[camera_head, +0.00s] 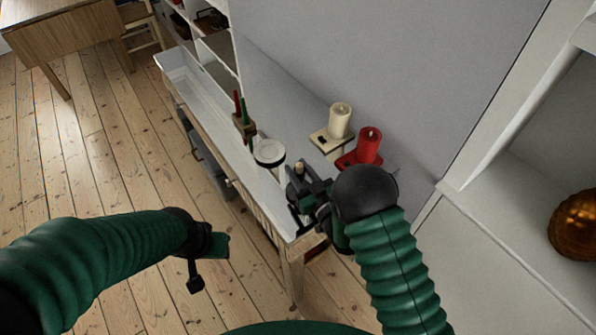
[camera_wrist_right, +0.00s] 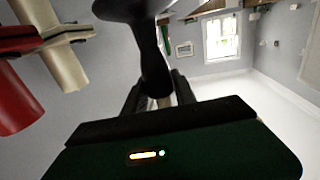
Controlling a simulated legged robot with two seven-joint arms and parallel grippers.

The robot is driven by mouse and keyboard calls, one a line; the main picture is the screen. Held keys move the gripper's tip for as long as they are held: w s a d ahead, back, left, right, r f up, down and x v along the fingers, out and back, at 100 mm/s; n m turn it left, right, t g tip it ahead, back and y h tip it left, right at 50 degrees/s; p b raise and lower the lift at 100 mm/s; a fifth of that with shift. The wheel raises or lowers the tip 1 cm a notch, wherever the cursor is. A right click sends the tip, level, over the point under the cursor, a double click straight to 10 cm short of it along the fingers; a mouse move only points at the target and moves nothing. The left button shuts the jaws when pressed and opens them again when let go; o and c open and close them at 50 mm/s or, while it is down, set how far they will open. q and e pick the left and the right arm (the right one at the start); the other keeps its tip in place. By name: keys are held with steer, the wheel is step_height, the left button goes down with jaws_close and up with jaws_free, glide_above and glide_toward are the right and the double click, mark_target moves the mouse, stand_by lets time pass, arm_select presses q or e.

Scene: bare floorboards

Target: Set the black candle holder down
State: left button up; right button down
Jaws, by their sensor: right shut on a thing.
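The black candle holder (camera_wrist_right: 152,62) has a slim stem and a wide flared end, which is at the top of the wrist view. My right gripper (camera_wrist_right: 158,98) is shut on its stem. In the head view the holder (camera_head: 295,190) is partly hidden by my right gripper (camera_head: 309,191), over the near end of the narrow white-topped table (camera_head: 215,113). I cannot tell whether it touches the top. A small tan piece shows above the holder. My left gripper (camera_head: 207,262) hangs over the floor, away from the table; its jaws are unclear.
A red candle (camera_head: 369,145) and a cream candle (camera_head: 340,120) stand on square bases beside the wall. A round white-topped container (camera_head: 269,152) stands close left of the holder. Red and green candles (camera_head: 243,112) stand further back. White shelving (camera_head: 500,185) is at right.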

steer(key=shift+f, duration=0.35)
steer(key=shift+a, duration=0.3)
steer(key=c, duration=1)
jaws_free()
steer(key=shift+s+a+f, duration=0.1)
steer(key=shift+d, duration=0.25)
